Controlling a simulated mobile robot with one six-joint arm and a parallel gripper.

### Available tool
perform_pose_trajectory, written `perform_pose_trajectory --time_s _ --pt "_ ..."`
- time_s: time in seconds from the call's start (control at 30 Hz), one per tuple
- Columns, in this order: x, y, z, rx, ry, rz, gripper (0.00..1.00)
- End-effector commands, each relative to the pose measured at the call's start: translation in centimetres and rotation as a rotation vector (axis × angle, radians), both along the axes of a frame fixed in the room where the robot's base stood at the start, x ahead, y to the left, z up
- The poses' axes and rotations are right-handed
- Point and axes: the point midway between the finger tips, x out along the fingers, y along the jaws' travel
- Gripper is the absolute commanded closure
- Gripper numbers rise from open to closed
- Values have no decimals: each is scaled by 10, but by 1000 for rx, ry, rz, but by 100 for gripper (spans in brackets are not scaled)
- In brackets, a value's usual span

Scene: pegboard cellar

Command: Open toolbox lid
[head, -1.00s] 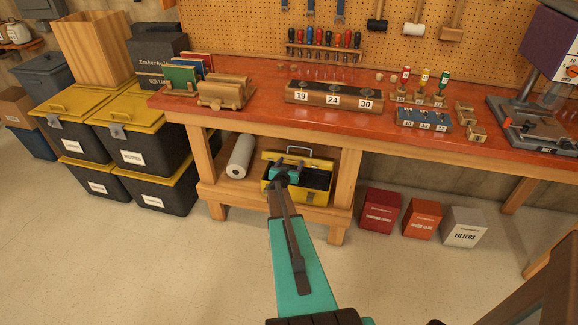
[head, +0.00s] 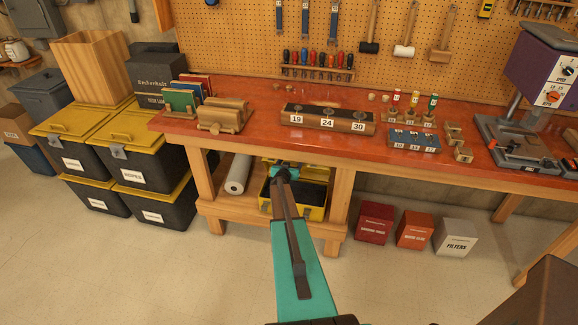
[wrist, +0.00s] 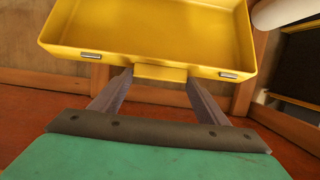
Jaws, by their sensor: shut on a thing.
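The yellow toolbox (head: 318,214) stands on the bench's lower shelf, and its dark inside shows. Its lid is raised at the back; in the wrist view the lid (wrist: 150,35) fills the top, with a small front tab (wrist: 160,73) and two metal latch plates. My gripper (wrist: 160,82) has one finger on each side of the tab and is shut on it. In the head view my gripper (head: 283,172) is at the raised lid, under the bench top, and my arm hides part of the box and lid.
The red bench top (head: 255,127) overhangs the toolbox closely. A paper roll (head: 238,174) lies left of it on the shelf. Black bins with yellow lids (head: 135,128) stand at the left. Red, orange and grey boxes (head: 414,231) stand on the floor at the right. The front floor is clear.

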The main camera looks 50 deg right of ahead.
Motion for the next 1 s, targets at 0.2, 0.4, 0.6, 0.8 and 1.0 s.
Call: perform_pose_trajectory --time_s 0.2,0.4,0.6,0.8,1.0 --pt "6 -17 14 -8 -2 -2 71" --pt "8 -23 17 -9 -3 -2 72" --pt "8 -23 17 -9 -3 -1 72" --pt "8 -23 17 -9 -3 -1 72" --pt "8 -22 15 -6 -2 0 12"
